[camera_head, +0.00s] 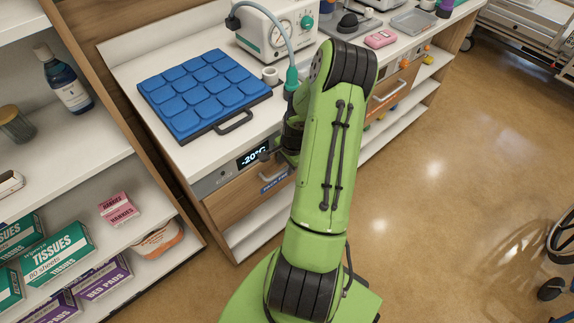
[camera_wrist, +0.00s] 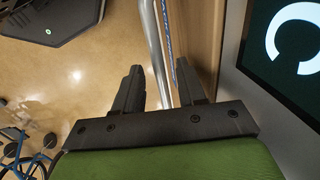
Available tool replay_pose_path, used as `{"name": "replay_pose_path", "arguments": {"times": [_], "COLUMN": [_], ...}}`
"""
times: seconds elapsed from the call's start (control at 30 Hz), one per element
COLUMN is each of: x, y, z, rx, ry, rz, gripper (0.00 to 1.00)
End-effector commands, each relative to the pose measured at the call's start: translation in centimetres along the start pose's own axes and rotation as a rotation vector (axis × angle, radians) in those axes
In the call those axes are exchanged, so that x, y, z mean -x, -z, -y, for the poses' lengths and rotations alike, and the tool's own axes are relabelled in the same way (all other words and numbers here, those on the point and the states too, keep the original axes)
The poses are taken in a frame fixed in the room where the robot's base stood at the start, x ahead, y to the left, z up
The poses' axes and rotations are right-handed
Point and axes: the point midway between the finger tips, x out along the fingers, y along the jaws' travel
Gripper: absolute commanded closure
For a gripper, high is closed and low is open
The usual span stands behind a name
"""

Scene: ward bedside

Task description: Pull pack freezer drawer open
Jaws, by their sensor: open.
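The pack freezer drawer (camera_head: 236,203) is a wood-fronted drawer under the counter, below a dark display reading -20°C (camera_head: 253,155). It looks closed, its front in line with the cabinet. A blue label on it is partly covered by my arm. In the wrist view the wooden front (camera_wrist: 207,35) runs along the right, and a pale metal handle bar (camera_wrist: 153,45) stands off it. My gripper (camera_wrist: 160,88) is open, with the bar running between its two fingers; whether either finger touches it I cannot tell. In the head view my arm mostly hides the gripper and handle.
A blue pad pack on a dark tray (camera_head: 235,123) lies on the counter above, near a white cup (camera_head: 270,76) and a white machine with a hose (camera_head: 280,30). Shelves with tissue boxes (camera_head: 57,256) stand at left.

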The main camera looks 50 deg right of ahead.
Motion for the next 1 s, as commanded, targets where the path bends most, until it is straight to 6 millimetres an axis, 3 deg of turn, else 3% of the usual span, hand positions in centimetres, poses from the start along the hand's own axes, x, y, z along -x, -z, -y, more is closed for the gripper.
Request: {"name": "replay_pose_path", "arguments": {"times": [0.2, 0.47, 1.0], "x": [0.06, 0.07, 0.21], "y": [0.00, 0.00, 0.94], "z": [0.04, 0.04, -0.57], "rx": [0.001, 0.001, -0.001], "ry": [0.001, 0.001, -0.001], "rz": [0.000, 0.000, 0.000], "gripper": [0.61, 1.00, 1.00]}}
